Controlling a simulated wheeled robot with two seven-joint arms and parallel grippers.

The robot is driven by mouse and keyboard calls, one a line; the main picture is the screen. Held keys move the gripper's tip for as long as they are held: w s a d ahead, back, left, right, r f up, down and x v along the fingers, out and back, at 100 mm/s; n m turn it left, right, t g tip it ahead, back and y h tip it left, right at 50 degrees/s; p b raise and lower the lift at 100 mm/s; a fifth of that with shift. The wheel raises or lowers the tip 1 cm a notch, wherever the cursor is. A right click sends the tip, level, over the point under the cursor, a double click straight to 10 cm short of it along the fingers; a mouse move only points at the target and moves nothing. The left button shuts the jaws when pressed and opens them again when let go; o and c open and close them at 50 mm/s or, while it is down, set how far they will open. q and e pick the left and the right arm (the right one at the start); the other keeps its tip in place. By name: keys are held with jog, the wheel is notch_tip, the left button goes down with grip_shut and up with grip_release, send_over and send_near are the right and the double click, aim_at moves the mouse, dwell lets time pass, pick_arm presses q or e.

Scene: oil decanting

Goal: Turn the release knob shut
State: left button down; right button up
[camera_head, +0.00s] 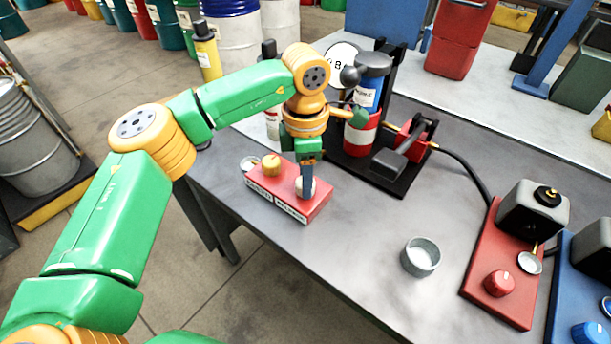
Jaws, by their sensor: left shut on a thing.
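A red control box (262,190) with a white label strip along its front sits near the left edge of the grey table. It carries a yellow knob (271,164) on the left and a pale knob (311,187) on the right. The label is too small to read surely, so I cannot tell by it which one is the release knob. My left gripper (307,187) points down and is shut on the pale knob, hiding much of it. My right gripper is not in view.
Just behind stands a blue and red canister (368,95) on a black stand, with a round dial (342,60) beside it. A grey cup (421,258) stands in front. A red base (512,300) with a red knob (499,283) is at right.

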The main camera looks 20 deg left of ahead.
pick_arm(q)
jog(key=n, duration=0.5)
jog(key=shift+n+b, duration=0.3)
jog(key=shift+b, duration=0.05)
jog(key=n, duration=0.5)
jog(key=shift+n+b, duration=0.3)
jog(key=shift+b, duration=0.05)
jog(key=shift+c, duration=1.7)
grip_release()
notch_tip(320, 180, up, 7)
jog(key=shift+r, duration=0.1)
